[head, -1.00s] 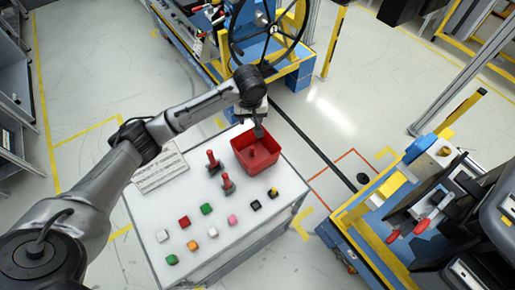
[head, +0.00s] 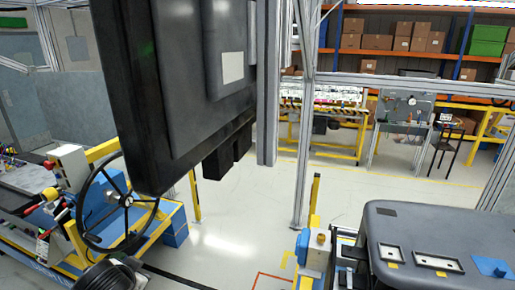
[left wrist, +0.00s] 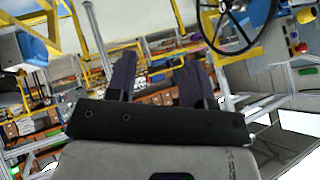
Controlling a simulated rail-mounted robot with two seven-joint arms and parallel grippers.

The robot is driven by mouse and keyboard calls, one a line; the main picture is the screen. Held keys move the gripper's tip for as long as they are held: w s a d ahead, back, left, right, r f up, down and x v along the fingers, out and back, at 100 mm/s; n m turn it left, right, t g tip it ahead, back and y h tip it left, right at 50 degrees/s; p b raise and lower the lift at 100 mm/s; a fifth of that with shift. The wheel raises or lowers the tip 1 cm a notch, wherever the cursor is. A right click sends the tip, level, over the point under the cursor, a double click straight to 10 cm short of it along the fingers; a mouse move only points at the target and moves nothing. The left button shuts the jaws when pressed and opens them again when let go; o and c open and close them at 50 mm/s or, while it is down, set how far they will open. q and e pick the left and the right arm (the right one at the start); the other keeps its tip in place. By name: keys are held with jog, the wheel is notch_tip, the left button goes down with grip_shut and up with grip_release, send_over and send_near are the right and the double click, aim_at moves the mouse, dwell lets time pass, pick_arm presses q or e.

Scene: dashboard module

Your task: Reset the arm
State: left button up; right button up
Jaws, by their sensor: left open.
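My left gripper (left wrist: 158,72) shows in the left wrist view. Its two dark fingers stand well apart with nothing between them, so it is open and empty. The wrist camera looks across the hall, tilted, with the black steering wheel (left wrist: 237,25) beyond the fingers at the upper right. In the head view, a dark rounded joint of my left arm shows at the bottom left, in front of the steering wheel (head: 117,200). The gripper itself is hidden there. My right gripper is in neither view.
A large black screen (head: 165,90) hangs at the upper left of the head view. A metal post (head: 304,130) stands in the middle. A grey dashboard module (head: 435,235) is at the lower right. Shelves with boxes (head: 376,41) are far back. The floor between is clear.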

pick_arm(q)
jog(key=s+d+m+t+h, duration=0.1)
jog(key=s+d+t, duration=0.2)
jog(key=s+d, duration=0.45)
jog(key=s+d+f+n+g+h, duration=0.15)
jog(key=s+f+g, duration=0.25)
jog(key=s+f, duration=0.9)
jog(key=s+f+n+g, duration=0.2)
jog(key=s+f+g, duration=0.1)
jog(key=s+f, duration=1.05)
jog(key=w+p+v, duration=0.1)
jog(key=p+v, duration=0.6)
jog(key=v, duration=0.1)
jog(key=w+r+p+v, duration=0.1)
jog(key=w+p+v, duration=0.1)
jog(key=p+v, duration=0.6)
jog(key=shift+r+g, duration=0.3)
jog(key=shift+r, duration=0.5)
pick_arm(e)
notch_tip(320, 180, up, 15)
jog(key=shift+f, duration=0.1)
pick_arm(q)
jog(key=shift+f, duration=0.1)
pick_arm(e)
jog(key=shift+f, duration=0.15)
